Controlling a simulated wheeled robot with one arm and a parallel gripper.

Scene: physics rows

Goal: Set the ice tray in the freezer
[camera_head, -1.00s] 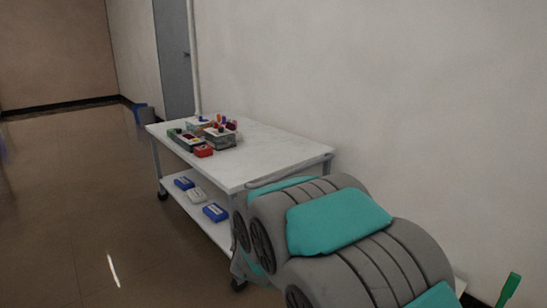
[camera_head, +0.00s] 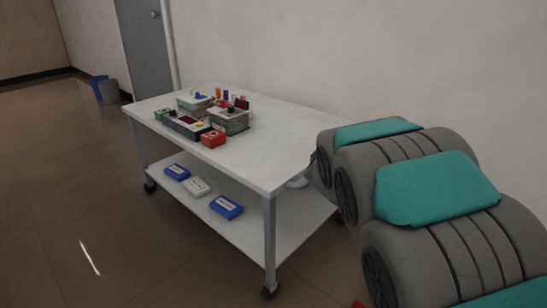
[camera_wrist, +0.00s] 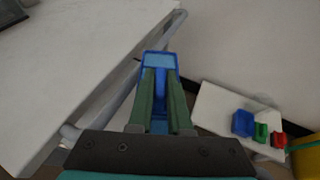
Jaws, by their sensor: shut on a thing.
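In the wrist view my gripper (camera_wrist: 161,85) is shut on a blue tray-like thing (camera_wrist: 159,61), which I take to be the ice tray. Its light blue end shows beyond the fingertips, and more blue shows between the two green fingers. The rest of it is hidden by the fingers. In the head view my arm fills the right side, and neither my gripper nor the tray can be seen there. No freezer can be made out in either view.
A white wheeled cart (camera_head: 270,150) holds several boxes and small bottles. Its lower shelf (camera_head: 255,236) carries blue and white boxes. In the wrist view a white surface (camera_wrist: 215,105) at right bears blue, green and red bins. Open floor (camera_head: 70,190) lies at left.

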